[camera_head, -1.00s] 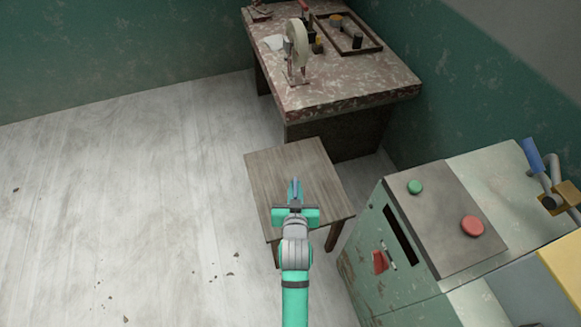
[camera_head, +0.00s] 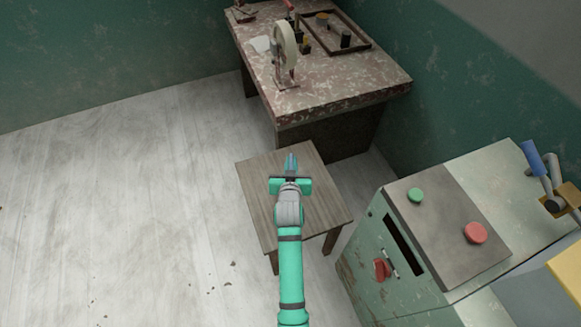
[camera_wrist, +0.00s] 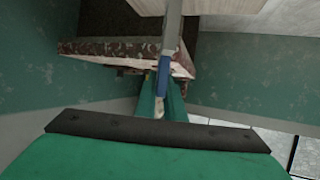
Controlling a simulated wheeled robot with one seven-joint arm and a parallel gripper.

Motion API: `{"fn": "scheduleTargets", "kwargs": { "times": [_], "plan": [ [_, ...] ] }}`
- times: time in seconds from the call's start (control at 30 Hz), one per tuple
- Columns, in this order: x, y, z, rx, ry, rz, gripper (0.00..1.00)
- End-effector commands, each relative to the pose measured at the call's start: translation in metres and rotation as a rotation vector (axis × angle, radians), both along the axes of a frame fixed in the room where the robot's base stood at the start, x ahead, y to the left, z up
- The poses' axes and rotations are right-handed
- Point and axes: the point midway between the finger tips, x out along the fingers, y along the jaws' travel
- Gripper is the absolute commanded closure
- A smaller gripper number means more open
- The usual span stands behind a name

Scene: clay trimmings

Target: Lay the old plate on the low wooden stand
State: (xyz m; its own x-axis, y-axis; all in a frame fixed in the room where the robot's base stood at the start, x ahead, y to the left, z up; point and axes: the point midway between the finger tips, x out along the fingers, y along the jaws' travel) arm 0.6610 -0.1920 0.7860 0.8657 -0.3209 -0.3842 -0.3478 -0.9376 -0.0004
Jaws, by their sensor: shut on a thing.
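The low wooden stand (camera_head: 255,200) has a square brown plank top and stands at the centre of the head view, in front of the workbench. My gripper (camera_head: 290,167) overlaps the stand's top in that view; its height above the top is hard to judge.
The marbled red workbench (camera_head: 330,92) stands behind, holding a tape wheel (camera_head: 286,48) and a tray (camera_head: 348,46). A green machine cabinet (camera_head: 375,255) with buttons and a red switch is close on the right. The pale floor on the left is open.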

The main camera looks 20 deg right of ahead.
Motion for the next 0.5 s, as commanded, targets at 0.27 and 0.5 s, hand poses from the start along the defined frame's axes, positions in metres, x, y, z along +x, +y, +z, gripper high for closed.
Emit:
{"fn": "scheduleTargets", "kwargs": {
  "times": [0.27, 0.5],
  "plan": [
    [0.023, -0.01, -0.027, -0.001, -0.004, -0.008, 1.0],
    [0.029, -0.01, -0.049, -0.002, -0.002, -0.005, 1.0]
  ]
}}
